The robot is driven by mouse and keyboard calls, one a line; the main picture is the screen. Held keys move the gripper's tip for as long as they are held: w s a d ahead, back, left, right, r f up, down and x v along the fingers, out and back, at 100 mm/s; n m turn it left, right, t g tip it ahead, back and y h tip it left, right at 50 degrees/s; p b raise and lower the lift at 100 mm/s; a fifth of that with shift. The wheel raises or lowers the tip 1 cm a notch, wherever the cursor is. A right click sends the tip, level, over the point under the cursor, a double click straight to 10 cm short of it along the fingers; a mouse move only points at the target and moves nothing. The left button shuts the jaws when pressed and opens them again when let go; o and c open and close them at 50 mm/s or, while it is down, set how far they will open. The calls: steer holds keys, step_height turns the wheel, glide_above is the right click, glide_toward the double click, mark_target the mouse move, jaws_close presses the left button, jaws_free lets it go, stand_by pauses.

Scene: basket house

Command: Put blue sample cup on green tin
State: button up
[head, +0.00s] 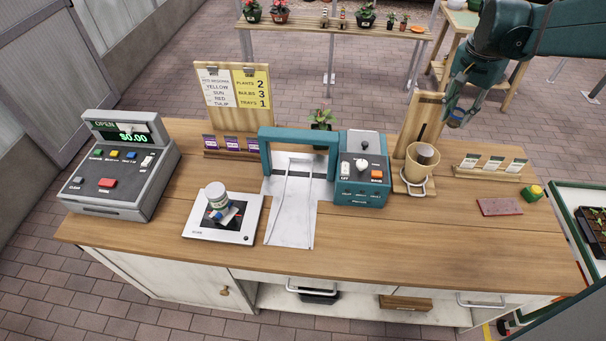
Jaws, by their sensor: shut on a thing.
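My gripper (459,104) is in the upper right of the head view, raised above the back right part of the counter. The green tin (534,194) appears as a small green and yellow item near the counter's right end. It stands to the right of my gripper and nearer the camera, apart from the cup.
A tan cup in a wooden stand (421,160) is below and left of my gripper. A card rack (490,165) and a dark red pad (500,206) lie near the tin. A teal machine (362,170), scale (195,225) and register (118,170) occupy the left and middle. The front right counter is clear.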

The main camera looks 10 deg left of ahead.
steer(key=s+a+n, duration=0.1)
steer(key=a+n, duration=0.5)
steer(key=a, duration=3.3)
steer(key=s+a+n, duration=0.2)
steer(key=s+a, duration=0.4)
steer(key=a, duration=0.4)
steer(key=s+a+n+y, duration=0.1)
steer(key=s+a+n, duration=0.1)
steer(key=s+a, duration=0.6)
steer(key=s+a+n, duration=0.2)
steer(key=s+a, duration=0.2)
steer(key=a, duration=0.7)
steer(key=shift+s+a+f+p, duration=0.1)
steer(key=shift+s+f, duration=0.05)
steer(key=shift+f, duration=0.7)
steer(key=shift+s+a+f+p, duration=0.1)
steer(key=shift+s+f, duration=0.05)
steer(key=shift+f, duration=0.7)
steer(key=shift+s+a+f+p, duration=0.1)
steer(key=shift+s+f, duration=0.05)
steer(key=shift+f, duration=0.7)
steer(key=shift+f, duration=2.95)
